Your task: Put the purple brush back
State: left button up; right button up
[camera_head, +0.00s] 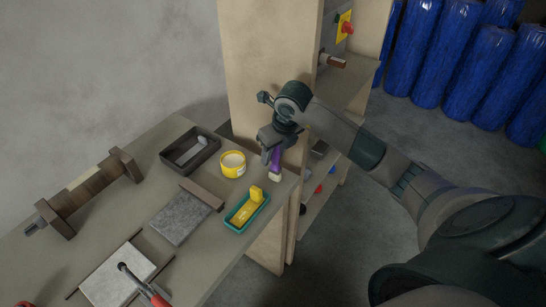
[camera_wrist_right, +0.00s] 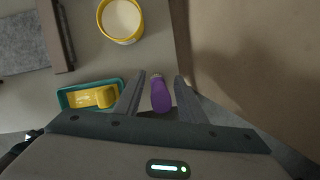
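The purple brush (camera_head: 276,160) shows at the right end of the workbench, below my right gripper (camera_head: 272,148), with its pale bristle end downward. In the right wrist view the purple brush (camera_wrist_right: 161,95) lies between the two fingers of my right gripper (camera_wrist_right: 161,78). A gap shows on each side of it, so the fingers look open around it and not closed on it. Whether the bristle end touches the bench cannot be told. My left gripper is not in view.
On the workbench (camera_head: 220,255) are a yellow tub (camera_head: 233,164), a teal tray (camera_head: 234,221) with a yellow block, a dark box (camera_head: 170,159) and a grey slab (camera_head: 180,219). A wooden shelf unit (camera_head: 265,60) stands close behind the gripper. Blue rolls (camera_head: 445,50) stand beyond.

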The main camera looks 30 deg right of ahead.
aim_at(279, 171)
jog(key=b+v, duration=0.3)
jog(key=v, duration=0.7)
jog(key=shift+r, duration=0.25)
jog(key=shift+s+f, duration=0.1)
jog(key=shift+s, duration=0.05)
